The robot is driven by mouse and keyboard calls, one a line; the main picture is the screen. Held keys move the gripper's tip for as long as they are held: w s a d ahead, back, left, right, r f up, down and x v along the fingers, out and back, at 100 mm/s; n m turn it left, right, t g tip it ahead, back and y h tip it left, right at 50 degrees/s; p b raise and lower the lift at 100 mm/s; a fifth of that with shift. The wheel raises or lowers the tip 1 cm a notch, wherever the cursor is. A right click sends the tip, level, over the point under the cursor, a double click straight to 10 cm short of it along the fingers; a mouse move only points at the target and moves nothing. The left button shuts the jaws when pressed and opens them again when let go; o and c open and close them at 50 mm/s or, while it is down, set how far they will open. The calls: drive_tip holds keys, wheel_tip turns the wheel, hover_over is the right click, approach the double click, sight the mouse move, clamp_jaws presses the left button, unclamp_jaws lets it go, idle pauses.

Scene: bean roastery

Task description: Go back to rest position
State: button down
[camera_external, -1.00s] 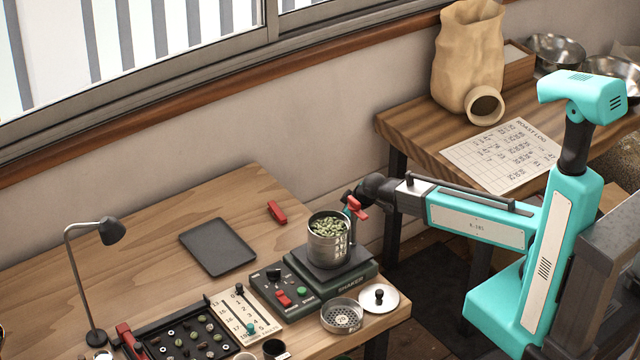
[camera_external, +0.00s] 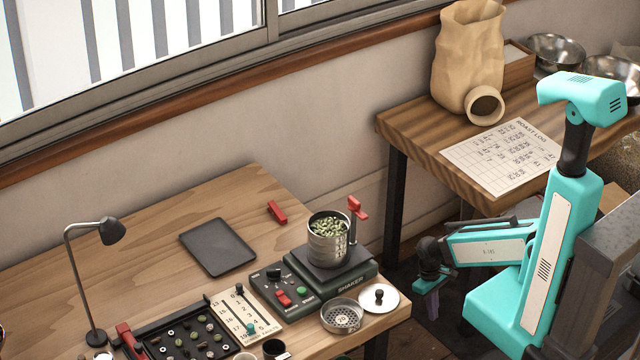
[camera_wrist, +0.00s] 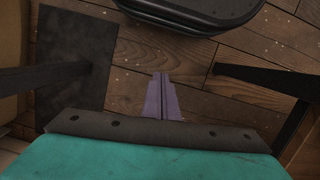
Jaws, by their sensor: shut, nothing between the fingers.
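My gripper (camera_external: 430,298) hangs off the right edge of the roasting table, pointing down over the floor, with my arm folded back near its column. In the wrist view my gripper (camera_wrist: 162,82) shows two purple fingers pressed together with nothing between them, above the dark wooden floor. Nothing touches the gripper in either view.
A metal cup of green beans (camera_external: 328,240) stands on the shaker (camera_external: 352,277), beside an upright red-handled lever (camera_external: 355,207). A perforated tin (camera_external: 341,317) and a knobbed lid (camera_external: 379,298) lie near the table's (camera_external: 150,235) right edge. A side table (camera_external: 420,143) stands behind.

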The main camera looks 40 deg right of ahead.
drive_tip(key=s+d+f+m+g, duration=0.1)
drive_tip(key=s+f+g, duration=0.1)
drive_tip(key=s, duration=1)
drive_tip(key=shift+s+d+f+m+g, duration=0.25)
drive_tip(key=shift+s+d+m+g, duration=0.1)
drive_tip(key=shift+g, duration=0.15)
drive_tip(key=shift+w, duration=0.1)
idle(2.3)
